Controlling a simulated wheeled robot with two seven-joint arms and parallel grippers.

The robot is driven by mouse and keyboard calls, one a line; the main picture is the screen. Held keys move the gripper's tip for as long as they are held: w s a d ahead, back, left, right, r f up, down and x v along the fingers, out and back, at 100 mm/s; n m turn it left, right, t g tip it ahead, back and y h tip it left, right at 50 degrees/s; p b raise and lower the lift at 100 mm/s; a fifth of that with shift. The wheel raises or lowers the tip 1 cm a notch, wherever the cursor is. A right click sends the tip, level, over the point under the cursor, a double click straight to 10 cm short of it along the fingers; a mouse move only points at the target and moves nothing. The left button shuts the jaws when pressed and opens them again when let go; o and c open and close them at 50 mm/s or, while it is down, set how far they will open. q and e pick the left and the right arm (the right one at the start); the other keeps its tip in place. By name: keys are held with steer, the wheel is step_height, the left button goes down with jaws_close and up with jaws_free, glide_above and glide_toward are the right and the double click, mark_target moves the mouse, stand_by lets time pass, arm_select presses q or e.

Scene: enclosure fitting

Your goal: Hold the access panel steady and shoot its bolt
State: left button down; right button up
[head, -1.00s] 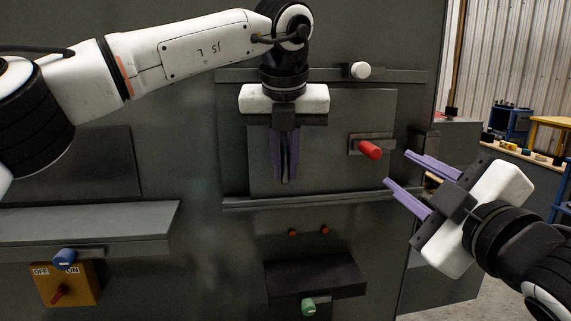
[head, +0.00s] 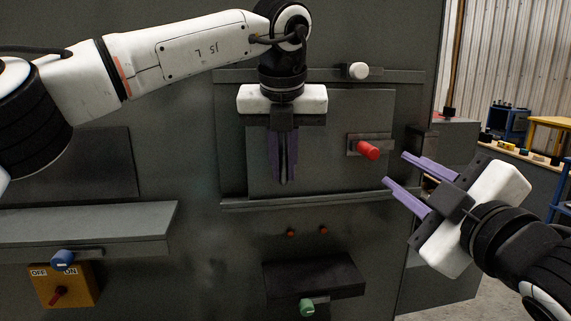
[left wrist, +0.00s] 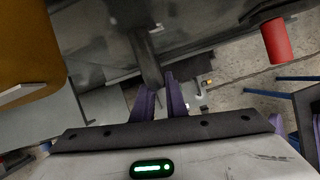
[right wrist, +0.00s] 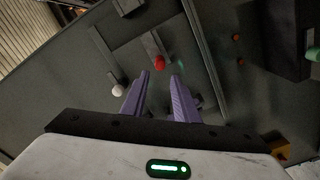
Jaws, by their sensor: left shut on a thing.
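The access panel (head: 335,115) is a dark grey plate in a frame on the cabinet front, between an upper and a lower rail. My left gripper (head: 284,180) points down in front of it, shut on a dark bar handle (left wrist: 148,65) that its fingers largely hide in the head view. The bolt's red knob (head: 368,150) sticks out at the panel's right side; it also shows in the left wrist view (left wrist: 276,40) and right wrist view (right wrist: 159,63). My right gripper (head: 395,168) is open and empty, just right of the red knob, fingers pointing toward the cabinet.
A white knob (head: 358,71) sits on the upper rail. A green knob (head: 307,307) is under a dark ledge below. A blue knob (head: 63,259) and a yellow switch box (head: 75,288) are at lower left. A grey shelf (head: 110,225) juts out at left.

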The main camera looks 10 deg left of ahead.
steer(key=shift+a+r, duration=0.1)
steer(key=shift+r, duration=0.15)
steer(key=c, duration=0.3)
steer(key=r+m, duration=0.1)
steer(key=a+r+m+h, duration=0.1)
steer(key=a+r, duration=0.1)
steer(key=r, duration=0.1)
steer(key=shift+r+m+h, duration=0.1)
steer(key=shift+m+h, duration=0.2)
steer(key=shift+m, duration=0.1)
jaws_close()
steer(key=shift+s+a+r+m+g+h, duration=0.35)
steer(key=shift+s+a+r+m, duration=0.25)
steer(key=shift+a+r, duration=0.2)
steer(key=shift+s+a+r+m+g+h, duration=0.25)
steer(key=shift+s+a+r+m+h, duration=0.2)
steer(key=shift+s+a+r+m, duration=0.35)
steer(key=shift+w+d+r, duration=0.1)
steer(key=shift+w+d, duration=0.05)
steer(key=shift+w, duration=0.05)
